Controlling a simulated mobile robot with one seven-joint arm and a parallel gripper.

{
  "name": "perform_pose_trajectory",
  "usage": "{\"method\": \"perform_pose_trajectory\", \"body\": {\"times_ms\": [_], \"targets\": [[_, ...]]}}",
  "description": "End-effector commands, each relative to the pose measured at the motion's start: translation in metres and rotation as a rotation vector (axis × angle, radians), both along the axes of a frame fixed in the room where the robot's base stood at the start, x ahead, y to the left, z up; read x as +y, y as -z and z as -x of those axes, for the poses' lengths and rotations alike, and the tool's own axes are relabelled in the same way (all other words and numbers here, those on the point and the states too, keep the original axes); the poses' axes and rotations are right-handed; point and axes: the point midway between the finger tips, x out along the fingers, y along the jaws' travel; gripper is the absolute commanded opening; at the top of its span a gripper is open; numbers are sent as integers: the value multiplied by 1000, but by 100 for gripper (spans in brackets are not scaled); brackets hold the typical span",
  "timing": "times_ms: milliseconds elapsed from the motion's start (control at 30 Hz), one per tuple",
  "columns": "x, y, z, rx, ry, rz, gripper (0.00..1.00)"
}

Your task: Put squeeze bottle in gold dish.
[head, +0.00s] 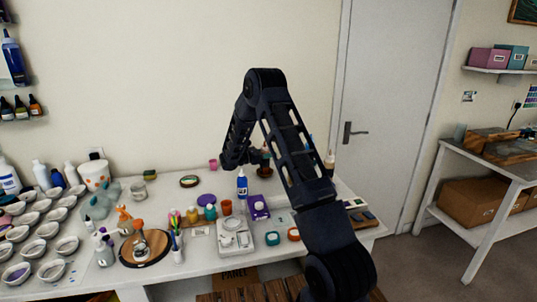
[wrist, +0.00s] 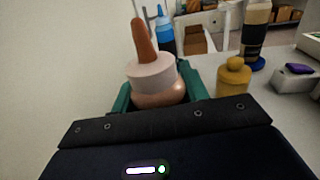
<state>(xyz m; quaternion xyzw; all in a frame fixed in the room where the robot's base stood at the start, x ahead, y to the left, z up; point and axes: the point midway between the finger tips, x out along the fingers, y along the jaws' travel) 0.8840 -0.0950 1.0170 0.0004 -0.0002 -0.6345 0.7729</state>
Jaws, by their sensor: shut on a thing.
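My gripper (wrist: 159,92) has green fingers, which are closed on either side of a squeeze bottle (wrist: 153,76) in the wrist view. The bottle has a pinkish body, a white collar and an orange-brown nozzle pointing up; its lower part is hidden by my gripper. In the head view my gripper (head: 262,166) is behind the arm, over the back of the white table, and mostly hidden. I cannot pick out the gold dish for certain; a small round dark-rimmed thing (head: 189,181) lies left of my gripper on the table.
The white table (head: 205,264) is crowded. A blue bottle (head: 242,184), a white scale-like box (head: 235,236) and a round wooden board (head: 146,249) stand in front. Many white bowls (head: 47,230) fill the left. A yellow bottle (wrist: 233,79) stands close right of my gripper.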

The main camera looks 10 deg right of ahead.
Motion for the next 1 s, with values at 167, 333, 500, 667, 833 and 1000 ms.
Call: {"method": "perform_pose_trajectory", "body": {"times_ms": [167,333,500,667,833,1000], "targets": [[0,3,0,1,0,1,46],[0,3,0,0,0,0,66],[0,3,0,1,0,0,66],[3,0,0,0,-1,0,66],[26,0,5,0,-3,1,66],[58,0,11,1,-3,1,66]]}}
